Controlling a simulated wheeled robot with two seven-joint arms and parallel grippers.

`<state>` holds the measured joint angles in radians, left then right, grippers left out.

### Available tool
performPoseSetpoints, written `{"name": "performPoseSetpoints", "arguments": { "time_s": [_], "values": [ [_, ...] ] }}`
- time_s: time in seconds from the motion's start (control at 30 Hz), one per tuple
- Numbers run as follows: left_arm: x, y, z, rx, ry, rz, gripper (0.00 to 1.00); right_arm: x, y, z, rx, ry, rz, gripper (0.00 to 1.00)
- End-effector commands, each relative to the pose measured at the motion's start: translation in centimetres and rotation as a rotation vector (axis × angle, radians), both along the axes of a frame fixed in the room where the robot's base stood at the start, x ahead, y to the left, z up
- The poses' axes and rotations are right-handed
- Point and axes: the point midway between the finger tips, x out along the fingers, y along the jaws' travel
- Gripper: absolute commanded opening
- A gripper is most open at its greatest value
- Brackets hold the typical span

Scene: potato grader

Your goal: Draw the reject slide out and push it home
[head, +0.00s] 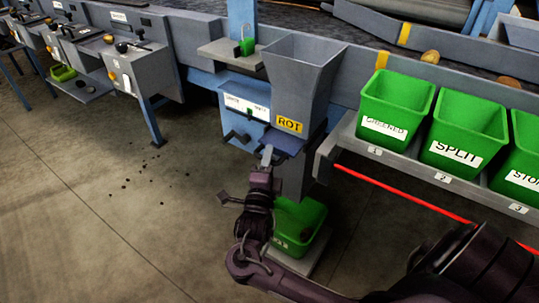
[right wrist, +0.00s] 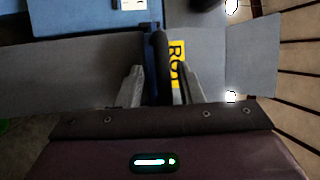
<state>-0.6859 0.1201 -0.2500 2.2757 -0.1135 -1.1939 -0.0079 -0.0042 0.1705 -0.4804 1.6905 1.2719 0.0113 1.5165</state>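The reject slide is a blue plate (head: 288,142) under the grey hopper marked ROT (head: 300,75). My right gripper (head: 267,155) is at the front of this slide, below the yellow ROT label (head: 289,124). In the right wrist view its two fingers (right wrist: 158,78) stand apart, with a dark upright bar (right wrist: 163,50), apparently the slide's handle, between them. The bar is closer to the right finger; I cannot tell whether they touch. In the head view the gripper hides the handle. My left gripper is not in view.
A green bin (head: 300,222) stands on the floor below the hopper, partly behind my right arm. Green bins marked GREENED (head: 392,108), SPLIT (head: 458,135) and a third (head: 524,150) stand on a shelf at right, above a red rail (head: 420,200). Floor at left is mostly clear.

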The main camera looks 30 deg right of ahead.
Motion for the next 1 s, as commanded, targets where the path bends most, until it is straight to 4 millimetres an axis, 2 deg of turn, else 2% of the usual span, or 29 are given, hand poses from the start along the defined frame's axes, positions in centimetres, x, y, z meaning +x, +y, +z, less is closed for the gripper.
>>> {"name": "performPoseSetpoints", "arguments": {
  "time_s": [0.17,0.43,0.47,0.7,0.87,1.0],
  "values": [
    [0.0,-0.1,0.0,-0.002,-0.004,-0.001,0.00,1.1,-1.1,0.2,-0.002,0.001,0.001,0.34],
    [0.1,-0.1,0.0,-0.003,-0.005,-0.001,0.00,1.3,-1.2,0.2,0.001,0.002,0.001,0.34],
    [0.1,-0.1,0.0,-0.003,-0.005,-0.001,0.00,1.2,-1.2,0.2,0.001,0.001,0.001,0.32],
    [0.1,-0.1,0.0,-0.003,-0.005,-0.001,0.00,1.2,-1.2,0.3,0.000,-0.001,0.001,0.01],
    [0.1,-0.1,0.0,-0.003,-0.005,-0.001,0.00,1.3,-1.2,0.4,-0.001,-0.003,0.000,0.00],
    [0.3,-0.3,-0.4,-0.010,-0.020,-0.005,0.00,1.6,-2.1,0.3,-0.001,-0.005,-0.002,0.00]
  ]
}}
